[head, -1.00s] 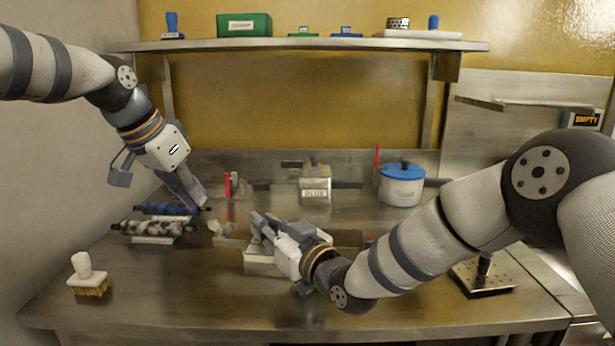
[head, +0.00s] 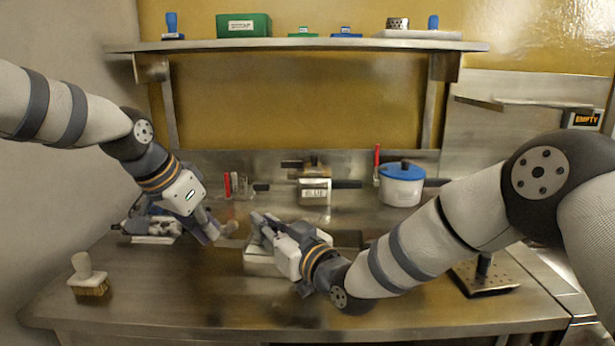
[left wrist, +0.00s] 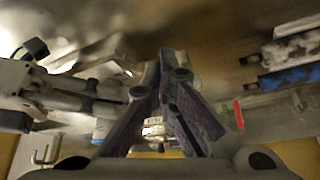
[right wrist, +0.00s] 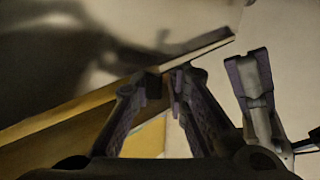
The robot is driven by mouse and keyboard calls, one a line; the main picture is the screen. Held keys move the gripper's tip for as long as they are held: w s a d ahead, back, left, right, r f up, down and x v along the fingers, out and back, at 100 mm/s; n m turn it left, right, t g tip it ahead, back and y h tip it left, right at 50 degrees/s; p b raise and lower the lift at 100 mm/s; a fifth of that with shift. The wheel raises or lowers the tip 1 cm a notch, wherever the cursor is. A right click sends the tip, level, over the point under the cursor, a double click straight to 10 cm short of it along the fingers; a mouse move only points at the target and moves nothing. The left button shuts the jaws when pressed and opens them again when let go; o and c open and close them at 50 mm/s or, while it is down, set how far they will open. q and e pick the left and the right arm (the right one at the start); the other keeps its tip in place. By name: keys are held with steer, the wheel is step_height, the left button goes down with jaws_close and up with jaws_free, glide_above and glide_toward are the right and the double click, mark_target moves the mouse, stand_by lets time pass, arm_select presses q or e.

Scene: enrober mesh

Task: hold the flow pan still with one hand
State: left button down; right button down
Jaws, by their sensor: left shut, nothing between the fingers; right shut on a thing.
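A pale metal pan (head: 262,264), which I take to be the flow pan, sits on the bench at the middle, partly hidden by my right gripper. My right gripper (head: 262,224) is at its back left part. In the right wrist view, the right fingers (right wrist: 166,78) are shut on a long thin wall or rim (right wrist: 75,108). My left gripper (head: 212,234) is just left of the pan, pointing down, apart from the right fingers. Its fingers (left wrist: 162,68) are shut with nothing between them. It also shows in the right wrist view (right wrist: 250,75).
Textured rollers (head: 150,228) lie behind the left gripper. A white-handled brush (head: 88,278) stands front left. A labelled metal container (head: 314,192) and a blue-lidded pot (head: 401,188) stand at the back. A perforated plate (head: 486,278) lies right. The front bench is clear.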

arm_select(q)
steer(key=shift+w+f, duration=0.15)
steer(key=shift+w, duration=0.45)
stand_by(0.6)
steer(key=shift+a, duration=0.2)
steer(key=shift+w+a, duration=0.3)
steer(key=shift+a, duration=0.3)
steer(key=shift+w+a, duration=0.3)
steer(key=shift+a, duration=0.05)
steer(key=shift+w+a, duration=0.15)
steer(key=shift+w, duration=0.05)
steer(key=shift+s+a, duration=0.1)
stand_by(0.5)
step_height(320, 180, up, 6)
steer(key=shift+s+a, duration=0.2)
